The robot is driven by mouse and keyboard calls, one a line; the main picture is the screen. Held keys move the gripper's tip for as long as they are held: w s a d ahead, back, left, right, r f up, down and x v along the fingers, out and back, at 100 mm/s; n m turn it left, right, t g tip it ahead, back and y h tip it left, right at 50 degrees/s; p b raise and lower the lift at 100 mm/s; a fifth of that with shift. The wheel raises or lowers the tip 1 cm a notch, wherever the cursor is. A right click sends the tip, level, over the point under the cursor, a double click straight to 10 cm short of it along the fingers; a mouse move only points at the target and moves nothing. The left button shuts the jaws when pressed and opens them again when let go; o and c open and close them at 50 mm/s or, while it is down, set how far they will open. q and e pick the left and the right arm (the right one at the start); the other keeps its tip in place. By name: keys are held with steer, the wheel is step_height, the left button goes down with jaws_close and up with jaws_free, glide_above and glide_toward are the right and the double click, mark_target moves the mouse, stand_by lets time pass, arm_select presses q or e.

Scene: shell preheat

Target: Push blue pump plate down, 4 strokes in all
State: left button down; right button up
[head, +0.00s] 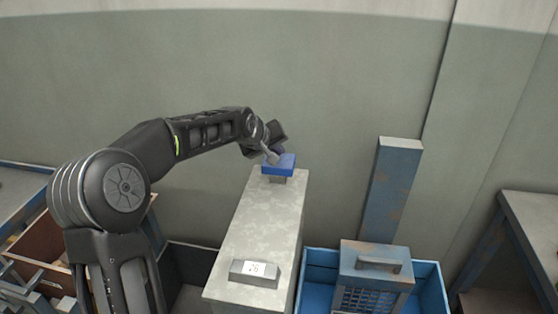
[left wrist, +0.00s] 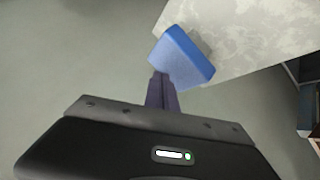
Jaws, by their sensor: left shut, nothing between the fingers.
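The blue pump plate (head: 284,165) sits on a short stem at the far end of a pale stone-like pedestal (head: 262,222). My left gripper (head: 272,157) is at the plate's upper left side in the head view, its fingers closed and empty. In the left wrist view the shut fingers (left wrist: 161,90) point at the near edge of the blue plate (left wrist: 182,57). I cannot tell whether the fingertips touch the plate. My right gripper is not in view.
A blue crate (head: 320,258) with a grey-blue handled box (head: 376,265) stands right of the pedestal, before a tall blue post (head: 391,185). A brown bin (head: 38,232) is at the left. A grey table (head: 535,215) stands at the right. The wall is behind.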

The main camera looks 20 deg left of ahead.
arm_select(q)
steer(key=shift+f, duration=0.4)
steer(key=shift+s+d+f+b, duration=0.1)
steer(key=shift+f+b, duration=1.6)
steer(key=shift+f, duration=0.15)
stand_by(1.2)
steer(key=shift+r, duration=0.1)
steer(key=shift+r+p, duration=1.35)
steer(key=shift+r, duration=0.8)
steer(key=shift+r, duration=0.1)
steer(key=shift+r+p, duration=1.7)
steer(key=shift+r, duration=0.75)
